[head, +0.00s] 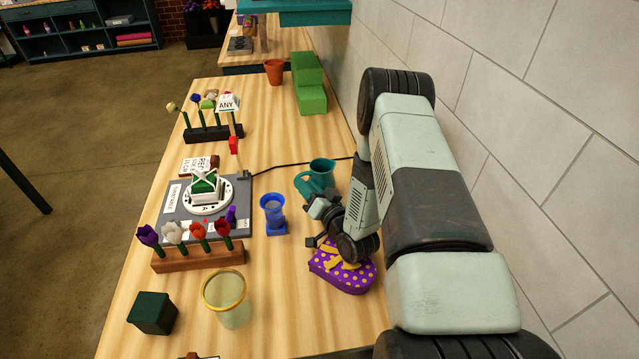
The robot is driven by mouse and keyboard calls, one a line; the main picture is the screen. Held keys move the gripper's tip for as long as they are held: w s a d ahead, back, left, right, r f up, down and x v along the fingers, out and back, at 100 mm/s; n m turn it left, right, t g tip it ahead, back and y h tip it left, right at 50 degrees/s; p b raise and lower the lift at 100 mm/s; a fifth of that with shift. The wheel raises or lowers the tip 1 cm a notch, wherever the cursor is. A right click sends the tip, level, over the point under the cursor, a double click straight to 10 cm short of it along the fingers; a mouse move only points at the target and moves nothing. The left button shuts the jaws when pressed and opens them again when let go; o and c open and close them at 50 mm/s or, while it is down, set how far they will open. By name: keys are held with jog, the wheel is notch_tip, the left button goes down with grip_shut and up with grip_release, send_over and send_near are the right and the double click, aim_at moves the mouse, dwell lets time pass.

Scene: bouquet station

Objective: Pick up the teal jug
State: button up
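The teal jug (320,171) stands upright on the wooden table, right of the middle and close to the wall side. Its open mouth faces up and its handle side points to the lower left. My gripper (314,226) is just below the jug in the picture, at the end of my arm, which comes in from the right. The fingers are small and partly hidden by the wrist, so I cannot tell their opening. I see nothing clearly held in them, and I cannot tell whether the gripper touches the jug.
A purple dotted box with a yellow bow (342,274) lies under my wrist. A blue cup on a stand (273,213) is left of my gripper. A turntable station (178,226), flower racks (200,258) and a gold-rimmed glass (226,308) fill the left side. A black cable (290,164) runs behind the jug.

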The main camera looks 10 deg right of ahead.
aim_at(298, 176)
jog(key=shift+f, duration=0.2)
jog(key=x, duration=0.5)
grip_shut()
jog(key=shift+r, duration=0.1)
